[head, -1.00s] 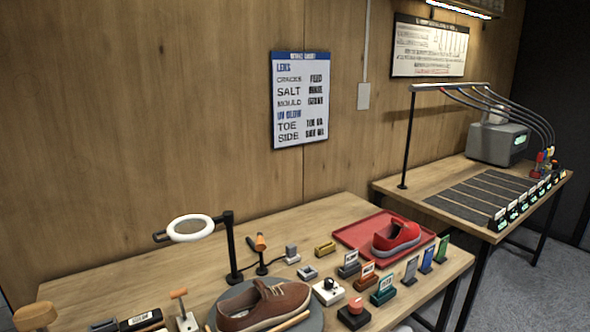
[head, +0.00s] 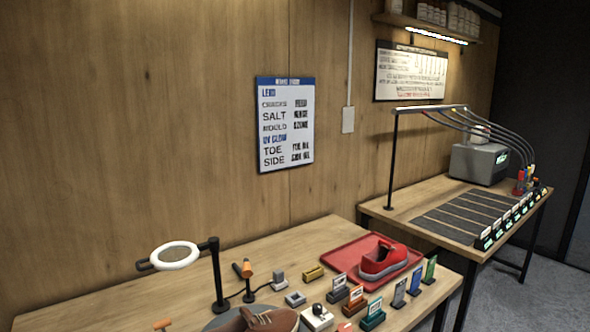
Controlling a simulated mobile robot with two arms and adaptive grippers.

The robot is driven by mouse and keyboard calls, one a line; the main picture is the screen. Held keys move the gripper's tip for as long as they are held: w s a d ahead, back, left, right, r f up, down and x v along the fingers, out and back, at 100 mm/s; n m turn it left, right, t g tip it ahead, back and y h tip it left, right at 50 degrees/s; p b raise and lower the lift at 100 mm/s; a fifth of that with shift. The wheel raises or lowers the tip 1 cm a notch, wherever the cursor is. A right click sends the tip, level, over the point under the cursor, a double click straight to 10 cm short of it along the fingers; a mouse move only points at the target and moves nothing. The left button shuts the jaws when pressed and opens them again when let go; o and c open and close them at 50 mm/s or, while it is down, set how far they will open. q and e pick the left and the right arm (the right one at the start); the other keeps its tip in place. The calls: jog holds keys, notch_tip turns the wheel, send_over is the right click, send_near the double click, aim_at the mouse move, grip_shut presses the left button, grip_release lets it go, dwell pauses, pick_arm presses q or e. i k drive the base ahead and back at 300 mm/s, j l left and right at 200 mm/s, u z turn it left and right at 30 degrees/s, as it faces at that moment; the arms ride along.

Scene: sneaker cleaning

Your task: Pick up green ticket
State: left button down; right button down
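A small upright green card (head: 430,269) stands in a dark holder near the right edge of the near table, just right of the red tray. It looks like the green ticket. A blue card (head: 415,279) and a grey card (head: 399,293) stand in a row to its left. A teal block (head: 373,317) with a pale card in it stands further left and nearer. Neither of my grippers shows in the head view.
A red sneaker (head: 382,260) sits on the red tray (head: 340,254). A ring lamp (head: 175,256) and a brown shoe (head: 262,321), cut off below, are further left. A second table (head: 392,208) with a grey machine (head: 478,163) stands behind right.

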aim_at(429, 279)
jog(key=i+l, duration=0.1)
jog(key=l, duration=0.55)
jog(key=i+l, duration=0.1)
jog(key=l, duration=0.55)
jog(key=i+l+u, duration=0.1)
jog(key=l, duration=0.55)
jog(key=i+l, duration=0.1)
jog(key=l, duration=0.55)
